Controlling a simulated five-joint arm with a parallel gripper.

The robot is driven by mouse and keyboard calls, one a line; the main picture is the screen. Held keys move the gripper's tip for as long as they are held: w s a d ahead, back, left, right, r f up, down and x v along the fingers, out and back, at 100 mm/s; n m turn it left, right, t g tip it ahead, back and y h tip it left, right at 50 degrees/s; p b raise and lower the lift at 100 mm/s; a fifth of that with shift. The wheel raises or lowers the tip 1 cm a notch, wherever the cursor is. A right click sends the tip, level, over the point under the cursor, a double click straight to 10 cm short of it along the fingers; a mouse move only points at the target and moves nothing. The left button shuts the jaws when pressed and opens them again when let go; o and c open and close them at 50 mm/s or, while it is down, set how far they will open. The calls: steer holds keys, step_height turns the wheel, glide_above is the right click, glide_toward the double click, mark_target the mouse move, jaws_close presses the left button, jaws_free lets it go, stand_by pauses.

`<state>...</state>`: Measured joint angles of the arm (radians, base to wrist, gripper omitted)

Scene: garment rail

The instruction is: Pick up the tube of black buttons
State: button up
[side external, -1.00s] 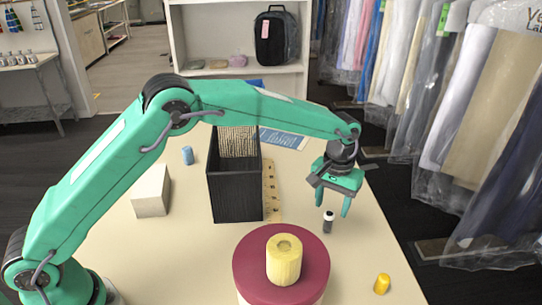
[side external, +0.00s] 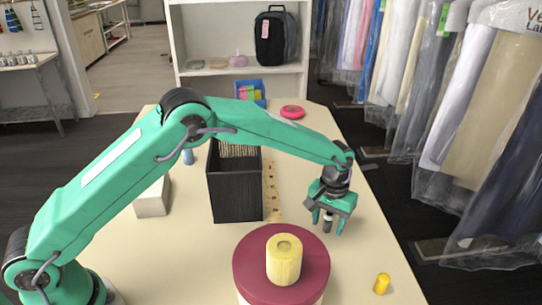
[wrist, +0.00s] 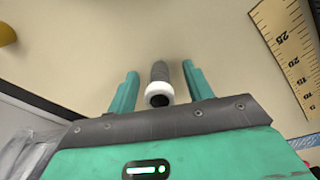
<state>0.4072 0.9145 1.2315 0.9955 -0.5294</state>
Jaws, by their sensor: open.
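The tube of black buttons (side external: 327,222) is a small dark cylinder with a white band, on the tabletop right of the black box. In the wrist view, the tube (wrist: 159,86) lies between my two green fingers, with its white-rimmed end toward the palm. My gripper (side external: 328,228) points down over it, with a finger on either side. The wrist view shows my gripper (wrist: 160,72) open, with gaps between both fingers and the tube. In the side view, my gripper partly hides the tube.
A maroon round stand (side external: 250,272) holding a pale yellow cylinder (side external: 284,262) is in front. A tall black box (side external: 236,195) and a ruler (side external: 271,192) lie to the left. A yellow tube (side external: 382,284) stands at the front right. A blue tube (side external: 187,157) stands behind a white block (side external: 152,198).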

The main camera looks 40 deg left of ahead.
mark_target(330, 216)
steer(key=shift+f, duration=0.4)
steer(key=c, duration=1.1)
steer(key=shift+o, duration=0.2)
steer(key=shift+r, duration=0.1)
steer(key=shift+r, duration=0.65)
steer(key=r, duration=0.3)
steer(key=shift+s+d+r, duration=0.1)
steer(key=shift+s+d, duration=0.2)
steer(key=s+d+r, duration=0.6)
steer(key=s, duration=0.3)
steer(key=shift+r, duration=0.2)
steer(key=shift+d, duration=0.1)
